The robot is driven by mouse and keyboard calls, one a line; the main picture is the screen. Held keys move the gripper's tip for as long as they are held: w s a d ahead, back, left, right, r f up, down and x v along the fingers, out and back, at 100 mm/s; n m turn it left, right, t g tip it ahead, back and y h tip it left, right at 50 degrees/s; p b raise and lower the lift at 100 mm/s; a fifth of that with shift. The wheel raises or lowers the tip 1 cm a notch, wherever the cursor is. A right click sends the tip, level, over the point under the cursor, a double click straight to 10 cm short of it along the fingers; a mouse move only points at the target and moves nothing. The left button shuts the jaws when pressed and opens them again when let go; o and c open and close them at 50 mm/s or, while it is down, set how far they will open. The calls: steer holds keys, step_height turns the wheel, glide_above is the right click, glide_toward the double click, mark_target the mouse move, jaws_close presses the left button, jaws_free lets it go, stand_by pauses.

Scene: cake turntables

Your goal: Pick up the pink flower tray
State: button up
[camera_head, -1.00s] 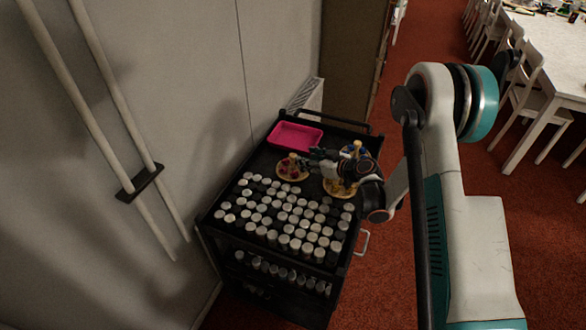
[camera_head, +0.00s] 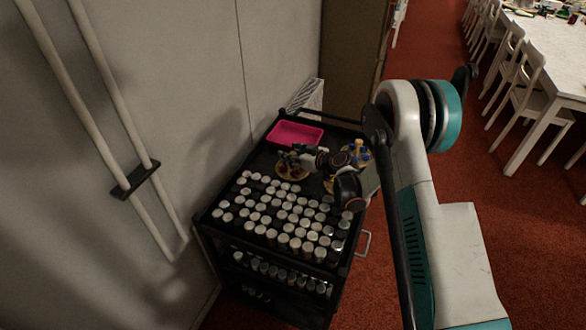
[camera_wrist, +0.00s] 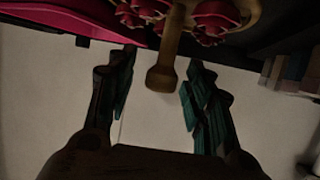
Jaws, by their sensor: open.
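The pink flower tray (camera_head: 293,177) is a small round wooden tray with pink-red flowers, on top of the black cart. My gripper (camera_head: 287,159) is over it and hides part of it. In the wrist view the tray (camera_wrist: 185,10) shows at the top edge, cut off by the frame. Its wooden knob (camera_wrist: 163,75) points down the picture, between the two teal-padded fingers of my open gripper (camera_wrist: 162,66). Gaps show on both sides of the knob, so the fingers do not appear to touch it.
A bright pink rectangular tray (camera_head: 295,134) lies close behind. A second round wooden tray (camera_head: 330,186) with blue and yellow pieces is at the right, partly hidden by my arm. Many white-topped jars (camera_head: 285,215) crowd the cart's front. A wall (camera_head: 200,80) stands close on the left.

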jaws_close()
